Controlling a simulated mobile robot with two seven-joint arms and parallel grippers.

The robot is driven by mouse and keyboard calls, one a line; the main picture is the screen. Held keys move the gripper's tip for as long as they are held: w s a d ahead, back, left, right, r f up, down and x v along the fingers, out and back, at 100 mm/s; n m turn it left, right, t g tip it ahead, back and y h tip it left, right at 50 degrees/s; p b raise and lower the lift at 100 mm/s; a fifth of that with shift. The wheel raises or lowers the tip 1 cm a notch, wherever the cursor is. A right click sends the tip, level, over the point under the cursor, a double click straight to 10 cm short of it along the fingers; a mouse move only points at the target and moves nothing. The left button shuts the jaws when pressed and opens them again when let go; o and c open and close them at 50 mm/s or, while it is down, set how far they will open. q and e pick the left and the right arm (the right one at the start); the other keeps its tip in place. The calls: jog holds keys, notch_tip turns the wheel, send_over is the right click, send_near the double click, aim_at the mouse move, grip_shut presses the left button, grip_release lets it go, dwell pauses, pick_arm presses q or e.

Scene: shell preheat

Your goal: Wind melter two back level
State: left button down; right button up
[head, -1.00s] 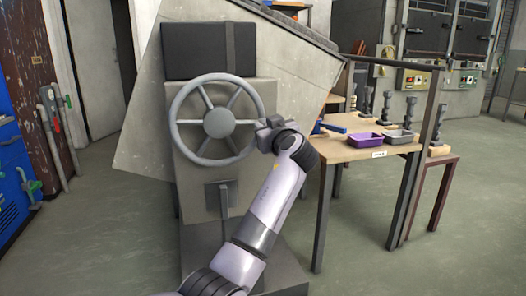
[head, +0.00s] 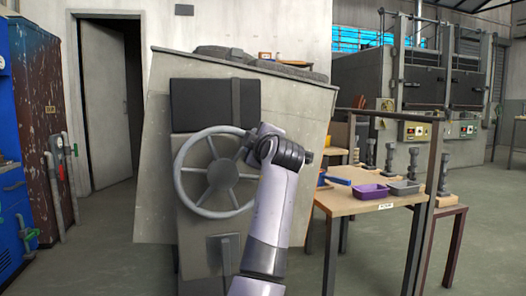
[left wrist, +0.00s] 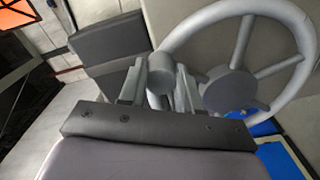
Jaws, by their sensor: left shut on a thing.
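The melter (head: 290,110) is a large pale grey box, and its top edge slopes down to the right. A grey spoked handwheel (head: 182,190) is on the stand in front of it, and it also shows in the left wrist view (left wrist: 307,45). My left gripper (head: 252,143) is at the upper right of the wheel's rim. In the left wrist view its fingers (left wrist: 160,88) close around a round grey knob (left wrist: 162,72) at the rim. In the head view my wrist hides the fingers and the knob. My right gripper is out of view.
A rusty brown cabinet (head: 38,130) and an open doorway are at left. Ovens (head: 440,80) line the back right.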

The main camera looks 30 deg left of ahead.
aim_at(220, 130)
pick_arm(q)
jog(key=s+a+r+n, duration=0.1)
jog(key=n, duration=0.1)
jog(key=s+a+r+n+p, duration=0.1)
jog(key=s+n, duration=0.1)
jog(key=s+a+r+n, duration=0.1)
jog(key=s+a+n, duration=0.1)
jog(key=shift+n, duration=0.3)
jog(key=shift+s+a+f+n+p, duration=0.15)
jog(key=shift+s+a+n+p, duration=0.15)
jog(key=shift+s+a+n, duration=0.4)
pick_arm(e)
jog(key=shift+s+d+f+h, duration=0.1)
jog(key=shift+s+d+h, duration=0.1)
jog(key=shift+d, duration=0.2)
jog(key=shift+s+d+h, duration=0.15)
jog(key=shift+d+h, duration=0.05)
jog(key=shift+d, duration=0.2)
pick_arm(q)
jog(key=shift+w+d, duration=0.1)
jog(key=shift+w, duration=0.05)
jog(key=c, duration=0.8)
grip_release()
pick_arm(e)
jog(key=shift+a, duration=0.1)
